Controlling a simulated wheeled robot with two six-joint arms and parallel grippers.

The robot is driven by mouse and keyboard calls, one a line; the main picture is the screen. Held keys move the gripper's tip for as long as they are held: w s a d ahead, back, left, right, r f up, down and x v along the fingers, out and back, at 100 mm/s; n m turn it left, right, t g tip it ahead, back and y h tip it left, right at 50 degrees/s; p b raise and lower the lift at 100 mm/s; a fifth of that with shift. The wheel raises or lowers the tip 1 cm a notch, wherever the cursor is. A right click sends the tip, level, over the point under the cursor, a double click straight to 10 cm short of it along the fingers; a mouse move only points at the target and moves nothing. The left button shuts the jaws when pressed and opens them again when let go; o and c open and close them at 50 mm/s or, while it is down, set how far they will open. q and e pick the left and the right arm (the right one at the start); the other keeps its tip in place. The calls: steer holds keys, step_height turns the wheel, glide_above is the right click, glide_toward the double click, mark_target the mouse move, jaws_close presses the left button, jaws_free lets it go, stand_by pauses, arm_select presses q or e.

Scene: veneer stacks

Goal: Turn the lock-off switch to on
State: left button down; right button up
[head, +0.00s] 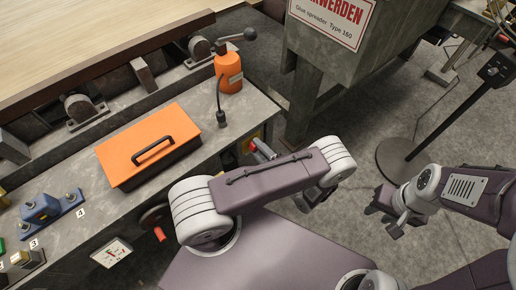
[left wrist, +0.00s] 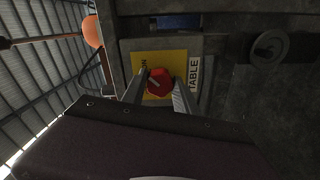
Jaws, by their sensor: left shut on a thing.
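The lock-off switch is a red knob (left wrist: 160,83) on a yellow plate (left wrist: 174,57) in the left wrist view. A pale diagonal mark shows on the knob's face. Dark letters, seemingly ending in "ON", stand on the plate at its left, and a white label reading "TABLE" (left wrist: 194,75) lies at its right. My left gripper (left wrist: 159,91) is shut on the knob, one finger on each side. In the head view my left gripper (head: 262,150) is at the bench's front face, with only a bit of red and yellow showing. My right gripper (head: 384,208) is empty and looks open, away from the bench.
A gauge (head: 111,252) is on the front face. A grey machine (head: 345,55) stands behind, and a round stand base (head: 405,158) is on the floor.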

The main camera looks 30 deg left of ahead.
arm_select(q)
steer(key=c, duration=0.9)
jaws_free()
steer(key=shift+c, duration=0.2)
steer(key=shift+d, duration=0.1)
steer(key=v, duration=0.9)
